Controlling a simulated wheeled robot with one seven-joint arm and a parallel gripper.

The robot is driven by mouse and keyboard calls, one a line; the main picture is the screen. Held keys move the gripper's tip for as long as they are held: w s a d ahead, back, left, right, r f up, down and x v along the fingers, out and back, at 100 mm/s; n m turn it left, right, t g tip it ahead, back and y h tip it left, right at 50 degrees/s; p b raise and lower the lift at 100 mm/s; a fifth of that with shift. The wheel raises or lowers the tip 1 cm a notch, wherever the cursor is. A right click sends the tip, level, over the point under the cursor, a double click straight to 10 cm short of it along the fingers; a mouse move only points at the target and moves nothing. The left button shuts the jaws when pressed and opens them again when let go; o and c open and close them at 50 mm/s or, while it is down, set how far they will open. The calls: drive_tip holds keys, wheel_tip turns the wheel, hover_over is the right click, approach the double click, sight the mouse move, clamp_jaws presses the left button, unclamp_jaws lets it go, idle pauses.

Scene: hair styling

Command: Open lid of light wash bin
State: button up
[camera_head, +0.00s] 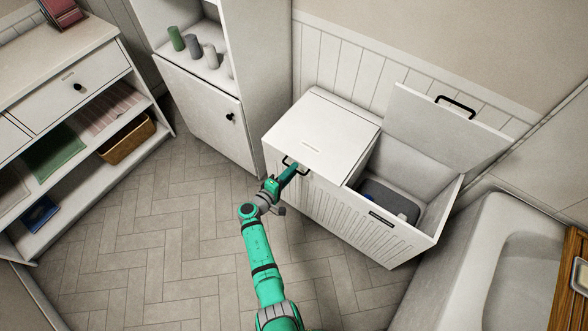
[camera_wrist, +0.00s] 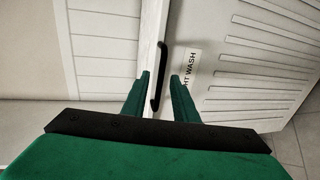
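The light wash bin (camera_head: 300,210) is the left half of a white double hamper. Its lid (camera_head: 325,130) is shut, with a black bar handle (camera_head: 303,172) at the front edge. In the wrist view the handle (camera_wrist: 159,75) stands between my fingers, beside a partly covered label (camera_wrist: 190,70) reading "HT WASH". My green gripper (camera_wrist: 160,76) is open, one finger on each side of the handle. I cannot tell whether either finger touches it. In the head view my gripper (camera_head: 291,170) is at the front edge of the lid and hides part of the handle.
The right half's lid (camera_head: 450,127) stands open, with a grey item (camera_head: 388,197) inside. A bathtub (camera_head: 510,250) is close on the right. A tall cabinet (camera_head: 215,110) stands behind left, and a shelf unit (camera_head: 70,120) at far left. The tiled floor (camera_head: 160,240) between is clear.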

drive_tip(key=shift+x, duration=0.95)
clamp_jaws()
drive_tip(key=shift+f, duration=0.1)
drive_tip(key=shift+s+a, duration=0.1)
